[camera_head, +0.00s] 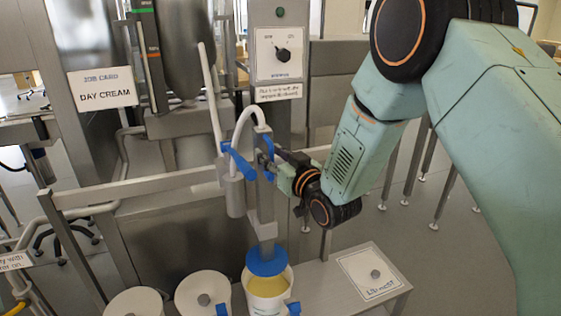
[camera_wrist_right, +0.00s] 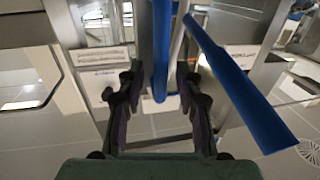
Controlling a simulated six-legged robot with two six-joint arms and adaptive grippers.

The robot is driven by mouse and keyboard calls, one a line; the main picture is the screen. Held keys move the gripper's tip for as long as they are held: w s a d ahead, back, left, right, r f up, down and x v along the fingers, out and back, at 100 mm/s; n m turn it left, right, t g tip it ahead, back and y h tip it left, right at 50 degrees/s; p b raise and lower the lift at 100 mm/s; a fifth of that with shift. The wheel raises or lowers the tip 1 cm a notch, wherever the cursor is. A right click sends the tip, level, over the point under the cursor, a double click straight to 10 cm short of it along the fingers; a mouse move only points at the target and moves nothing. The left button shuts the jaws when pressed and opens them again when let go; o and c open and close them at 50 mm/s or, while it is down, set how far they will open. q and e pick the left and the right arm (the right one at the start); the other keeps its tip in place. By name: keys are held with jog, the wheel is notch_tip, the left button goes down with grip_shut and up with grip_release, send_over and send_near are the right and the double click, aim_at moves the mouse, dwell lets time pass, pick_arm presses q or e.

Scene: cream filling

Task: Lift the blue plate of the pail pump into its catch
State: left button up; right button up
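The pail pump stands behind the bench, with a grey column (camera_head: 262,205) and a round blue plate (camera_head: 267,261) at its lower end. The plate is at the mouth of a white pail (camera_head: 268,303) holding yellow cream. A blue handle (camera_head: 267,143) is on the upper column, and a blue lever (camera_head: 238,162) slants to its left. My right gripper (camera_head: 270,170) is at the handle. In the right wrist view its fingers (camera_wrist_right: 160,95) are apart, with a blue bar (camera_wrist_right: 161,45) between them and gaps showing. The catch cannot be made out. My left gripper is not in view.
White lidded pails (camera_head: 203,293) stand left of the open pail. A square labelled plate (camera_head: 370,274) lies on the bench at right. A panel with a dial (camera_head: 281,54) and a "DAY CREAM" card (camera_head: 102,89) are behind. A slanting blue bar (camera_wrist_right: 240,90) lies right of the fingers.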

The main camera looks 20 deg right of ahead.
jog(key=v, duration=1.1)
jog(key=shift+s, duration=0.35)
jog(key=shift+d, duration=0.1)
jog(key=s+f+m+g+h+b, duration=0.15)
jog(key=s+f+g, duration=0.4)
jog(key=f, duration=0.65)
jog(key=s+f+m+g+h+b, duration=0.15)
jog(key=s+f+g, duration=0.25)
jog(key=s+f, duration=0.5)
jog(key=s+f+g+h+b, duration=0.1)
jog(key=s+f+g+b, duration=0.3)
jog(key=s+f, duration=1.5)
jog(key=s+d+g, duration=0.1)
jog(key=s+g, duration=0.2)
jog(key=g, duration=0.1)
